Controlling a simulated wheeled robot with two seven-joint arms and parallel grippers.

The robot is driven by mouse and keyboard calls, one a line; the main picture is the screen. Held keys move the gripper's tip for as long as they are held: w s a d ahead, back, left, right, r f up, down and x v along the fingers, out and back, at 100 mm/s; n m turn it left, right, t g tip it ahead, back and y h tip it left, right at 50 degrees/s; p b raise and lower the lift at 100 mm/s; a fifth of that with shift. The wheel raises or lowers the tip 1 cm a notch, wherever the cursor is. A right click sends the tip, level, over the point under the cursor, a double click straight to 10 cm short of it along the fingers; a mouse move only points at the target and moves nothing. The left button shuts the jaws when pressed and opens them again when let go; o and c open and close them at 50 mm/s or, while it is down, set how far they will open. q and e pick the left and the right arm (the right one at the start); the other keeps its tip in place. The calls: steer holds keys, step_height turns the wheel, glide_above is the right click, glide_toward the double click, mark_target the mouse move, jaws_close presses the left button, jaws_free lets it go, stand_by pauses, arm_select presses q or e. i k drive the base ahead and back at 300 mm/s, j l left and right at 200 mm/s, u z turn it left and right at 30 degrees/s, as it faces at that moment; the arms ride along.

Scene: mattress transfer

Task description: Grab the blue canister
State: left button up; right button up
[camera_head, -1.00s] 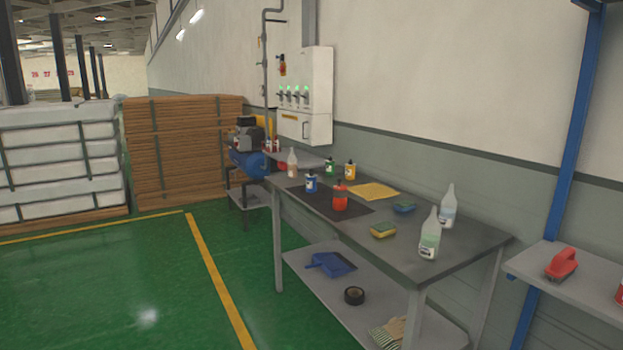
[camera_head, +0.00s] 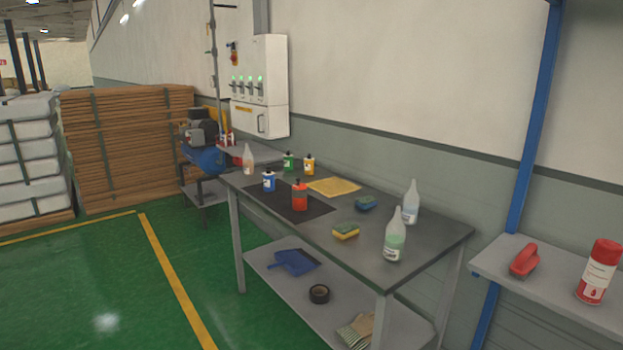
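The blue canister (camera_head: 269,181) is a small bottle with a white label and a dark cap. It stands upright on a dark mat (camera_head: 315,211) at the left part of the grey workbench (camera_head: 345,254). A red canister (camera_head: 300,197) stands close to its right, nearer the front. Neither of my grippers shows in the head view.
A yellow cloth (camera_head: 334,187), two sponges (camera_head: 345,232) and clear spray-type bottles (camera_head: 395,236) share the benchtop. A grey shelf (camera_head: 535,280) with a blue post (camera_head: 533,130) stands at the right. Green floor is open at the left front.

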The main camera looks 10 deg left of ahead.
mark_target(267, 180)
steer(key=i+j+z, duration=0.15)
steer(key=i+j, duration=0.2)
steer(key=i+j+z, duration=0.1)
steer(key=i+j, duration=0.2)
steer(key=i+j+z, duration=0.15)
steer(key=i+j, duration=0.2)
steer(key=j, duration=0.15)
steer(key=i+j+z, duration=0.15)
steer(key=j, duration=0.35)
steer(key=i, duration=0.1)
